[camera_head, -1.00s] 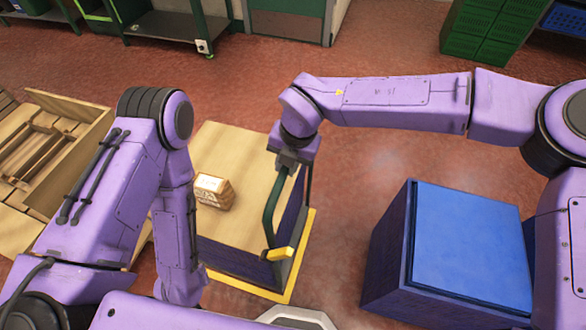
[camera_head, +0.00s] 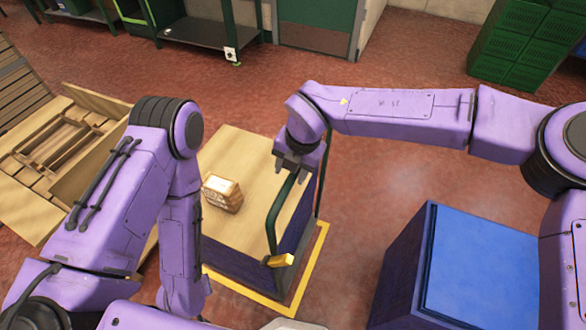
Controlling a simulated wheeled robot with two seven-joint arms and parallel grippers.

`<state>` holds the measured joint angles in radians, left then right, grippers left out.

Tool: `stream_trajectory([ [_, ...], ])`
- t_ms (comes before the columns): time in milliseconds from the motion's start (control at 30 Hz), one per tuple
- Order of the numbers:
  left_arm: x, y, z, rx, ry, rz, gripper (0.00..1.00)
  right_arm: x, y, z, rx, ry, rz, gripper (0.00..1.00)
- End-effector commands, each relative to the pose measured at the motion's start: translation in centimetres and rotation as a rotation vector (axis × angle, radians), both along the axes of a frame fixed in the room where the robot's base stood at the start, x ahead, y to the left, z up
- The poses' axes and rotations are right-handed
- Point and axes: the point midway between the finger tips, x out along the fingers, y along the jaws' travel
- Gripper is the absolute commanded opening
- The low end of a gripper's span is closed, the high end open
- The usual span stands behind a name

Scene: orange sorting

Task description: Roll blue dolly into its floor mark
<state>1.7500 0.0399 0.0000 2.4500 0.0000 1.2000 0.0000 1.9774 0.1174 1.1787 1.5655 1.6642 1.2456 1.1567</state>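The dolly (camera_head: 238,148) has a pale wooden deck, dark blue sides and a green bar handle (camera_head: 273,225) with a yellow piece (camera_head: 280,260) at its lower end. A yellow floor outline (camera_head: 311,265) shows along its right and front sides; its far and left sides are hidden. The dolly appears to stand within the outline. My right gripper (camera_head: 297,164) is at the top of the green handle, and its dark fingers appear closed on the bar. My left arm hangs down left of the dolly, and its gripper is out of sight.
A wrapped brown package (camera_head: 222,193) sits on the deck. A blue-topped box (camera_head: 485,265) stands at the right. An open wooden crate (camera_head: 95,115) lies at the left. Green crates (camera_head: 512,45) stand at the back right. Red floor is clear behind the dolly.

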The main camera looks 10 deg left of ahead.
Motion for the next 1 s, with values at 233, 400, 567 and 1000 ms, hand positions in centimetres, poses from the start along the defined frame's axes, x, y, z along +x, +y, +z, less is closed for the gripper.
stream_trajectory([
  [233,0.0,0.0,-0.3,0.0,0.0,0.0,0.0,0.0,-0.3,0.6,-0.001,0.001,-0.003,0.48],
  [400,0.0,0.0,-1.2,0.0,0.0,0.0,0.0,-0.1,-0.8,4.1,-0.001,-0.002,-0.003,0.48],
  [567,0.0,0.0,-1.9,0.0,0.0,0.0,0.0,-0.3,-1.4,7.7,0.0,-0.001,0.0,0.48],
  [1000,0.0,0.0,-2.0,0.0,0.0,0.0,0.0,-0.4,-1.8,10.3,-0.003,0.002,0.002,0.48],
])
